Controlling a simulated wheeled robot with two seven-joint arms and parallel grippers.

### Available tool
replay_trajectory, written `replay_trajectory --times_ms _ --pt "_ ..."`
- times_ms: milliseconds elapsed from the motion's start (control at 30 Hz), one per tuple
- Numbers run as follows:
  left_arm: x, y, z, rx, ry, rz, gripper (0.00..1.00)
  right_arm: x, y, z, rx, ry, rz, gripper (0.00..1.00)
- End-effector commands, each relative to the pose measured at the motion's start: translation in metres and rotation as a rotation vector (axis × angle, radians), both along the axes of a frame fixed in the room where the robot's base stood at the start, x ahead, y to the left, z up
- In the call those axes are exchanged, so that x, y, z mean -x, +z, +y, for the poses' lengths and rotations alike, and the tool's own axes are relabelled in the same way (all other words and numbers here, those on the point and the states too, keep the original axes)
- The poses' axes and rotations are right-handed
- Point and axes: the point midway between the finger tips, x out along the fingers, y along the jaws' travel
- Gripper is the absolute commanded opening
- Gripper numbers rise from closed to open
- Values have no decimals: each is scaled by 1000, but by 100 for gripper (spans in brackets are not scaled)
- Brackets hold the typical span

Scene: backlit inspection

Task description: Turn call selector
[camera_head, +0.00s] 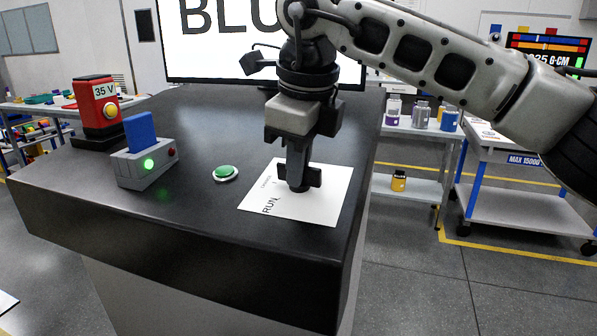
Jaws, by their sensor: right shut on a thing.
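A white plate (328,211) lies on the dark tabletop. It carries the printed word "RUN" at its lower left and a smaller word further up that is hard to read. A dark selector knob (297,187) stands on the plate. My right gripper (299,177) points straight down over the plate and is shut on the knob. The fingers hide most of the knob, so I cannot tell where it points. My left gripper is not in view.
A round green button (225,173) sits left of the plate. A grey box (147,165) with a blue block and lit green lamp stands further left, before a red device (97,108) reading "35 V". A large screen (222,45) showing "BLU" stands behind. The table's (200,235) front is clear.

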Motion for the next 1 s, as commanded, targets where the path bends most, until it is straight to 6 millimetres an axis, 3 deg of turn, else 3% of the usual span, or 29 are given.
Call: replay_trajectory --times_ms 600,1000 --pt "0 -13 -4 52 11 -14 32 0 -1 0 -89 -576 -34 0" --pt "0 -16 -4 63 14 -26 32 0 1 0 -135 -855 -46 0"
